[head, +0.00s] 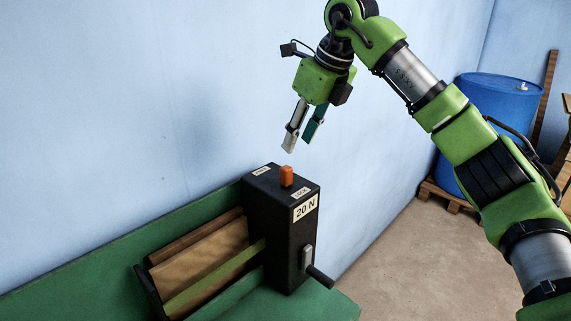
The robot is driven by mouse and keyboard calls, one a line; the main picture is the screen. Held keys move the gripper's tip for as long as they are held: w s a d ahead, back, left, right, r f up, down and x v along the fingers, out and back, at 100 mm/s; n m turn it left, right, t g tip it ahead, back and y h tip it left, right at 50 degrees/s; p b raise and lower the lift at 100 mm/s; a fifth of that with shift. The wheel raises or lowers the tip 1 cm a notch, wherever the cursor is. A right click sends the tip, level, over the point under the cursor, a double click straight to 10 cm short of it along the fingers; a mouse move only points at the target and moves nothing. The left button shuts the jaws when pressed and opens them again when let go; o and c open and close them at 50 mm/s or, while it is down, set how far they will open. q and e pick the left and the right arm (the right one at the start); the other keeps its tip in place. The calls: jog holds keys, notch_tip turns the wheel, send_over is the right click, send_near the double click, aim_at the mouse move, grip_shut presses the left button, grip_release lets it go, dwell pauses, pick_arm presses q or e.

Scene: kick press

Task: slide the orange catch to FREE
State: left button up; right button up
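The orange catch (286,177) stands up from the top of the black box (271,219). Two small labels lie on that top: one at the far left that seems to read FREE (261,171), and one at the near right that seems to read LOCK (300,192). The catch stands closer to the LOCK label. My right gripper (299,145) hangs above the catch, fingers pointing down and slightly left. Its two fingers are apart with nothing between them, and it does not touch the catch. My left gripper is not in view.
The box carries a "20 N" plate (305,207) and a lever with a dark handle (319,277). A wooden-slatted tray (200,253) adjoins it on the green bench (80,263). A blue wall rises behind. A blue barrel (500,98) stands on a pallet at the right.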

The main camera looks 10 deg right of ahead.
aim_at(286, 167)
jog(key=p+x, duration=0.1)
jog(key=x, duration=0.5)
jog(key=shift+w, duration=0.1)
jog(key=p+x, duration=0.1)
jog(key=x, duration=0.3)
jog(key=shift+f, duration=0.15)
jog(key=shift+w+f, duration=0.15)
jog(key=shift+f, duration=0.1)
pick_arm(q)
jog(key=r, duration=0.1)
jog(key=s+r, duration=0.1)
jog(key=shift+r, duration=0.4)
pick_arm(e)
jog(key=shift+a, duration=0.1)
grip_shut()
